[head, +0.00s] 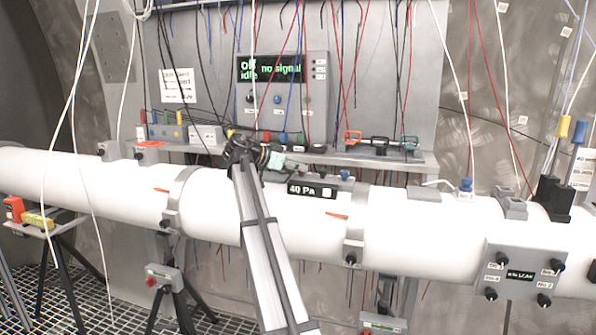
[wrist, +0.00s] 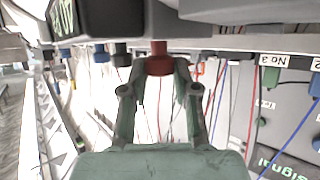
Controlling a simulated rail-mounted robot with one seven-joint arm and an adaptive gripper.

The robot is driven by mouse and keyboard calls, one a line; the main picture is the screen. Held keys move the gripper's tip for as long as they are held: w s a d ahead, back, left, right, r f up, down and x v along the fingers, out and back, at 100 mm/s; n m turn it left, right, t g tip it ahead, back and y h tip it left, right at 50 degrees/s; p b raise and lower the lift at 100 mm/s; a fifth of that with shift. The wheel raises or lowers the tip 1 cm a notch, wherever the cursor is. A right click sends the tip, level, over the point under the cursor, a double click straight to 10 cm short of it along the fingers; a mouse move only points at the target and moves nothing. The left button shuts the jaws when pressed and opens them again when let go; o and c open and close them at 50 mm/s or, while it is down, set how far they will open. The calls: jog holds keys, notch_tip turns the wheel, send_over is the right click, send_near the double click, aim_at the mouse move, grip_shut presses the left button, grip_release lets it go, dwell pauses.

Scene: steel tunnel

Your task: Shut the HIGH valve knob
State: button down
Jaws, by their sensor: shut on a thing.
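The pressure box (head: 312,191) on the white pipe reads 40 Pa in the head view. Its green display also shows upside down at the upper left of the wrist view (wrist: 62,17). My gripper (head: 278,160) is beside the box's left end, above the pipe. In the wrist view my gripper (wrist: 159,72) has its two fingers closed in on a red knob (wrist: 159,56), with the fingertips at its sides. Blue knobs (wrist: 66,53) and a dark knob (wrist: 121,55) stand to its left there. No HIGH label is readable, and the gripper hides the red knob in the head view.
A shelf (head: 424,158) with coloured plugs and clamps runs behind the pipe. Above it a panel (head: 282,100) reads "no signal". Many thin wires hang around my arm. A leak box (head: 522,271) hangs on the pipe at the right.

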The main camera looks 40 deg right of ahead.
jog(key=shift+f, duration=0.1)
dwell(0.3)
jog(key=c, duration=0.9)
grip_release()
jog(key=shift+o, duration=0.2)
jog(key=v, duration=1.2)
